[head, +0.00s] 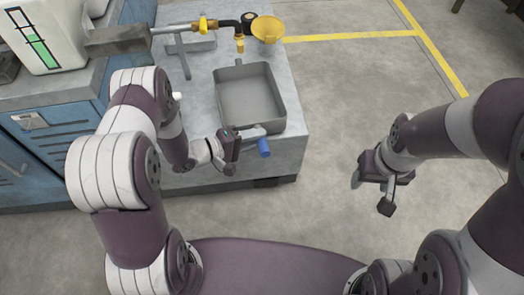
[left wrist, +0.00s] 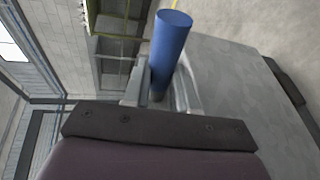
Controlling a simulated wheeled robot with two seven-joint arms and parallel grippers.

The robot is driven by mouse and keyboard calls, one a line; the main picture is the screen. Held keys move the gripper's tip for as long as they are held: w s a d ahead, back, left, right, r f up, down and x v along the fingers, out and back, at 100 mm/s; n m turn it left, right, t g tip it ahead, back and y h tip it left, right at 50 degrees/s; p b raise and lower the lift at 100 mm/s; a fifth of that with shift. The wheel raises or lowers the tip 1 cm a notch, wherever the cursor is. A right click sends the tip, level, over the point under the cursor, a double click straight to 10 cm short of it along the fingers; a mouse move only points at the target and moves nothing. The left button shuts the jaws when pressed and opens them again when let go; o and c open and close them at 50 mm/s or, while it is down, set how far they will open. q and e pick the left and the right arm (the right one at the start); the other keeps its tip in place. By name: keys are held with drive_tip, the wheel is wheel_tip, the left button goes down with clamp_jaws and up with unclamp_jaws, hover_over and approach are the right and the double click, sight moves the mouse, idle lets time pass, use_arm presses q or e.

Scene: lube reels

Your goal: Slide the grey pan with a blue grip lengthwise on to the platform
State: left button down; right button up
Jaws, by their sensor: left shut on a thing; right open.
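The grey pan (head: 250,92) is a square, open, empty tray on the grey platform (head: 283,157), near its right side. Its blue grip (head: 264,148) points toward me at the pan's near side and also shows in the left wrist view (left wrist: 171,45). My left gripper (head: 248,135) is shut on the pan's handle beside the blue grip. In the left wrist view its fingers (left wrist: 160,92) are around the base of the grip. The exact contact is partly hidden. My right gripper (head: 371,194) is open and empty over the floor, to the right of the platform.
Behind the pan stand a yellow funnel (head: 268,28) and a dark hose with a brass nozzle (head: 240,42). A metal stand (head: 178,55) is at the back left. A blue cabinet (head: 65,140) with a white container (head: 42,35) is at left. The floor at right is clear.

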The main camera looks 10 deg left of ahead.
use_arm(q)
drive_tip(key=shift+m+g+h, duration=0.4)
drive_tip(key=shift+m+g, duration=0.1)
drive_tip(key=shift+m, duration=0.1)
drive_tip(key=w+a, duration=0.2)
drive_tip(key=w+a+b, duration=0.1)
drive_tip(key=w+a, duration=0.1)
drive_tip(key=w, duration=0.1)
drive_tip(key=w+a, duration=0.2)
drive_tip(key=w, duration=0.1)
drive_tip(key=shift+w+a+b, duration=0.1)
drive_tip(key=shift+w+b, duration=0.1)
drive_tip(key=shift+b, duration=0.2)
drive_tip(key=shift+f, duration=0.15)
drive_tip(key=shift+f, duration=0.35)
drive_tip(key=c, duration=0.8)
unclamp_jaws()
